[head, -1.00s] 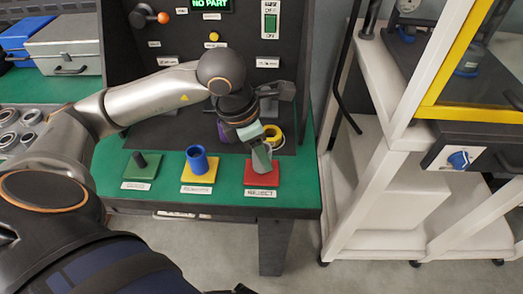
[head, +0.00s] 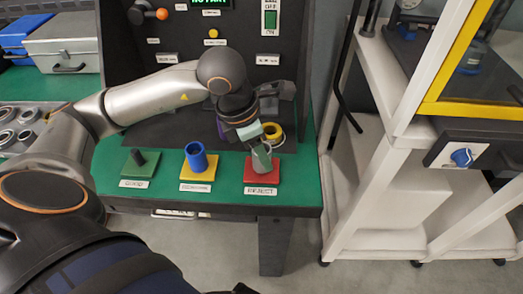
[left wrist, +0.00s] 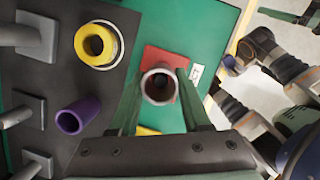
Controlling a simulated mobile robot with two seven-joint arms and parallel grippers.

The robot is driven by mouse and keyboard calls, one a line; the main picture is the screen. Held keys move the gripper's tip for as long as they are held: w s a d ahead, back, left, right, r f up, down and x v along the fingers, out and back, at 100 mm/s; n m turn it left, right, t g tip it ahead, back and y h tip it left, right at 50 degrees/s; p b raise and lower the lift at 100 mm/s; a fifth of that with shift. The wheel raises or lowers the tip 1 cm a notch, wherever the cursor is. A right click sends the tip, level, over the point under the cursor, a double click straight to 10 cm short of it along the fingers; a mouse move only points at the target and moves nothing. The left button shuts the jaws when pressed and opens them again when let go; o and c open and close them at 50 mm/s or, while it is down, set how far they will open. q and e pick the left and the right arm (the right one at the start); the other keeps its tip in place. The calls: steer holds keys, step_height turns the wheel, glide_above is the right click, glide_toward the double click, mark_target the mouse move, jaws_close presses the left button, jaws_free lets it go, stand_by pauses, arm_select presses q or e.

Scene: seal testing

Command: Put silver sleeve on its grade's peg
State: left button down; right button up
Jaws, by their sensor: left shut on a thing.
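My left gripper (head: 262,152) is over the red REJECT base (head: 265,183) at the right front of the green bench. In the left wrist view its two fingers (left wrist: 160,100) are shut on a silver sleeve (left wrist: 159,71), with a dark reddish hollow inside. The red base (left wrist: 183,57) lies below it. I cannot tell whether a peg is inside the sleeve. The green GOOD base (head: 140,168) has a bare dark peg (head: 137,157). A yellow base (head: 199,186) holds a blue sleeve (head: 196,158). My right gripper is not recognisable in any view.
A black panel (head: 225,50) with switches rises at the back. A white shelf frame (head: 350,190) stands to the right.

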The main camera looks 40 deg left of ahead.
arm_select(q)
steer(key=shift+f+b, duration=0.55)
steer(key=shift+b, duration=0.15)
arm_select(e)
steer(key=shift+w+f, duration=0.1)
steer(key=shift+f, duration=0.7)
arm_select(q)
steer(key=shift+c, duration=1.4)
jaws_free()
steer(key=shift+r, duration=0.25)
step_height(320, 180, up, 8)
steer(key=p, duration=0.6)
steer(key=shift+r+p, duration=0.2)
steer(key=shift+p, duration=0.15)
steer(key=shift+r, duration=0.2)
steer(key=shift+f, duration=0.1)
arm_select(e)
step_height(320, 180, up, 7)
steer(key=shift+f, duration=0.2)
